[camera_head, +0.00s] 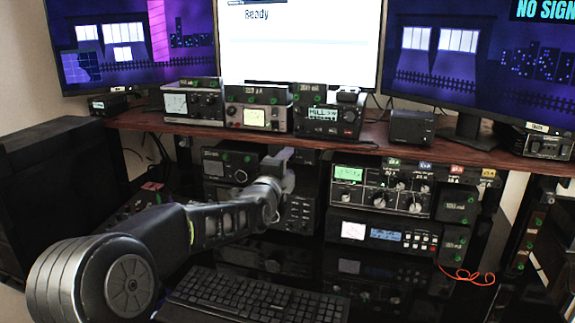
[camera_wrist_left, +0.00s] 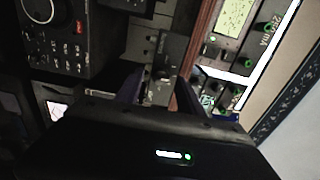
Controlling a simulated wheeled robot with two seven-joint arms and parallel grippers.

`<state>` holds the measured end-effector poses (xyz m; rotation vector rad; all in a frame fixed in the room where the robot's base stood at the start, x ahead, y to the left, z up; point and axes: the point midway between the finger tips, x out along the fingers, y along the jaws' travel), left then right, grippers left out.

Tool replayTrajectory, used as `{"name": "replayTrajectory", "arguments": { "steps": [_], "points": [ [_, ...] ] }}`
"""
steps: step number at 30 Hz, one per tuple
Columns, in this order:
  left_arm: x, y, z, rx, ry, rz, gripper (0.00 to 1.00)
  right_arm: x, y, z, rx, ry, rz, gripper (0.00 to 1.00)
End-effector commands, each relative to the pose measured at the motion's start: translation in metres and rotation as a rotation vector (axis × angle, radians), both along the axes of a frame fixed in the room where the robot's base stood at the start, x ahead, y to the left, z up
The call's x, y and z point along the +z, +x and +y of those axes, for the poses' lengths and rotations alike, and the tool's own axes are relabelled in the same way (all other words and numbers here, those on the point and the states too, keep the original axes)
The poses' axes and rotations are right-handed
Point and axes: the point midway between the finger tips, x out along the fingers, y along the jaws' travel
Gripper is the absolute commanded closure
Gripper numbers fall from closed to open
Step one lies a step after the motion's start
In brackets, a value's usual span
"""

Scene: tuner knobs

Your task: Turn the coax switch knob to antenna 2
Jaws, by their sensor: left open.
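In the left wrist view, a small grey panel (camera_wrist_left: 172,50) with faint lettering sits just under the wooden shelf edge. A dark round knob (camera_wrist_left: 161,73) on it looks like the coax switch knob; its pointer and antenna marks are too dim to read. My left gripper (camera_wrist_left: 158,92) is open, with one dark finger on each side of the knob in this view. I cannot tell whether the fingers touch it. In the head view my left gripper (camera_head: 283,158) is just below the shelf edge and hides the knob. My right gripper is not in view.
The wooden shelf (camera_head: 375,135) carries several small radios and meters. Below it, a tuner with large knobs (camera_head: 380,190) stands right of my left gripper, above another radio (camera_head: 380,235). A keyboard (camera_head: 250,297) lies on the glossy black desk in front. A red wire (camera_head: 467,276) lies at right.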

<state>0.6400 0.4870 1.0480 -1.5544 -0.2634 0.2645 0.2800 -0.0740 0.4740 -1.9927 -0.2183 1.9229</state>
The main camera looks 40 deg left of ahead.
Motion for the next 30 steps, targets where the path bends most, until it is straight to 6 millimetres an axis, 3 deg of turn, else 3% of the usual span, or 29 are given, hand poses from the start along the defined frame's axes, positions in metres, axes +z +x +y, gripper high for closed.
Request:
{"name": "replayTrajectory", "arguments": {
  "steps": [14,30],
  "points": [
    [0.0,-0.064,-0.023,-0.001,-0.001,-0.001,0.55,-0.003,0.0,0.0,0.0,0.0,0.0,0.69],
    [-0.001,-0.068,-0.024,-0.001,0.0,0.001,0.55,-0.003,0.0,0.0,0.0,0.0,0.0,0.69]
  ]
}}
